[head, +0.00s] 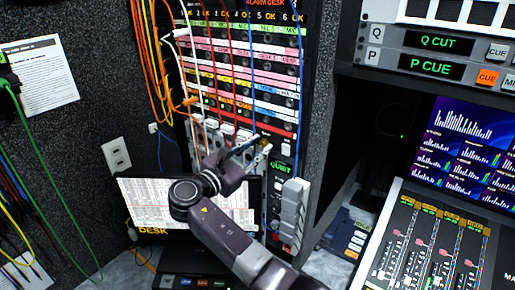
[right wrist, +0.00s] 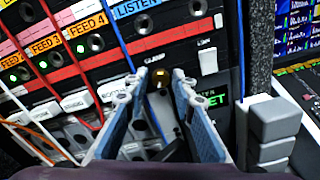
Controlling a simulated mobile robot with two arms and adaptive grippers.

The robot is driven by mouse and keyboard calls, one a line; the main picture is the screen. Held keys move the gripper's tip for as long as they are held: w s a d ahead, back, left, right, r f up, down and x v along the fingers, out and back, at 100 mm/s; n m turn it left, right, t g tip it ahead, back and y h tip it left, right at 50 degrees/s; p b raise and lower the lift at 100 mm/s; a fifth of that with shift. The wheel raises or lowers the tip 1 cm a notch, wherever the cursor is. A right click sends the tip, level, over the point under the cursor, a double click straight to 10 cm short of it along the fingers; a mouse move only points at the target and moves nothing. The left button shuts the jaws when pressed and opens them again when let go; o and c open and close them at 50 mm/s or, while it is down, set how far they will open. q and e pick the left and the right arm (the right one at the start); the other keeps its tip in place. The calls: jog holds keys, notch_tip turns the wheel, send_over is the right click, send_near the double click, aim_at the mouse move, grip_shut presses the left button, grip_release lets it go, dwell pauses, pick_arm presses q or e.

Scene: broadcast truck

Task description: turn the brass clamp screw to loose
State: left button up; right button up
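The brass clamp screw (right wrist: 159,74) shows as a small dark-gold knob in the right wrist view, on the lower part of the patch rack under a small label. It also shows in the head view (head: 265,141), partly hidden by my fingers. My right gripper (right wrist: 159,82) is open, with one finger to each side of the screw. Its tips are close to the screw, and a gap shows on both sides, so I see no contact. In the head view my right gripper (head: 263,147) reaches up to the rack from below. My left gripper is not in view.
The patch rack (head: 240,70) carries several hanging cables; a blue cable (head: 300,90) runs down just right of my gripper. A green QUIET display (right wrist: 220,108) and pale stacked blocks (right wrist: 272,125) sit right of the screw. A monitor (head: 145,200) stands below left.

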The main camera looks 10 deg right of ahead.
aim_at(267, 109)
jog(key=shift+o, duration=0.7)
notch_tip(267, 109, up, 10)
jog(key=shift+f, duration=0.1)
